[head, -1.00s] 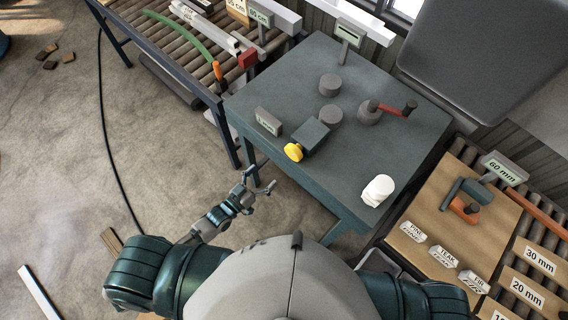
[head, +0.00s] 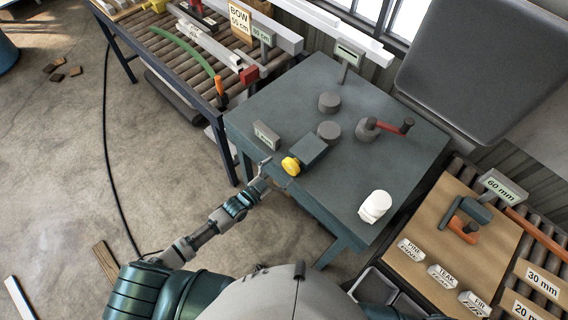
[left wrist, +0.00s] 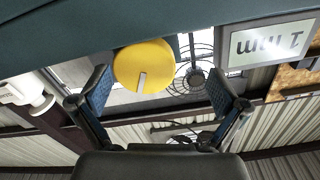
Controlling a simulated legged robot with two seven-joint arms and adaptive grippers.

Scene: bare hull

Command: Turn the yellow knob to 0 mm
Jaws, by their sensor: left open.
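The yellow knob (head: 290,166) sits on the front of a dark block (head: 311,149) at the near edge of the grey-green table (head: 250,98). My left gripper (head: 274,174) is open at the knob's near side. In the left wrist view the knob (left wrist: 145,67) shows as a round yellow disc with a pale mark, between the two open fingers (left wrist: 163,92); I cannot tell whether they touch it. A small grey display (head: 266,136) stands beside the block; in the left wrist view the display (left wrist: 268,44) appears upside down and reads 1 mm. My right gripper is out of view.
Grey cylinders (head: 329,102), a red-handled crank (head: 390,127) and a white object (head: 375,206) stand on the table. A roller bench (head: 185,62) is at the left. A board with labelled blocks (head: 440,274) lies at the right. Floor at the left is mostly clear.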

